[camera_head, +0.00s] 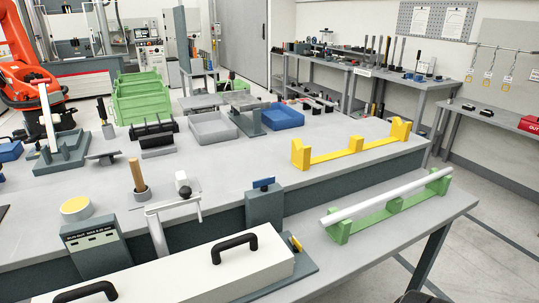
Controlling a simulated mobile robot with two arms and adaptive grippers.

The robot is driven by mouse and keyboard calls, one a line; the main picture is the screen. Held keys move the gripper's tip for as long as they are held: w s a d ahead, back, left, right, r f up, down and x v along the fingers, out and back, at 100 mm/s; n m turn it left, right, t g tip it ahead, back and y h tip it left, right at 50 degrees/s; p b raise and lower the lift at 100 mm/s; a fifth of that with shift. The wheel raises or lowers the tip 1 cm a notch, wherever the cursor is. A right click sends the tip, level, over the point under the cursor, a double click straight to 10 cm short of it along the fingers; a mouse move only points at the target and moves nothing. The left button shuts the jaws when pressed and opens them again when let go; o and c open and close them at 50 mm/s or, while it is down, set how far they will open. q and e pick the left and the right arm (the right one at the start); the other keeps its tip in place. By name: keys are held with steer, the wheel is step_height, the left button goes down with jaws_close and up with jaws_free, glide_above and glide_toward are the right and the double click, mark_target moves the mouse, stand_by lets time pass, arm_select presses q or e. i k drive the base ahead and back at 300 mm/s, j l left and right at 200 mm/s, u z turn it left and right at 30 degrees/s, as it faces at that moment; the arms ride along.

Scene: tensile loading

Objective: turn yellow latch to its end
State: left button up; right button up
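A small yellow latch (295,242) stands tilted at the right end of a long white box-shaped cover (190,277), on the grey base beside it. The cover has two black handles, one near its right end (234,247) and one at the lower left (85,292). Neither of my grippers can be made out in the head view, and nothing is seen touching the latch. How far the latch is turned is too small to tell.
A grey post with a blue top (263,205) stands just behind the latch. A white rod (385,197) lies on a green stand (392,205) to the right. A yellow cradle (352,147) sits farther back. A dark shape shows at the bottom edge, right of centre.

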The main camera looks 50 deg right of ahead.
mark_target(298, 248)
steer(key=z, duration=1.65)
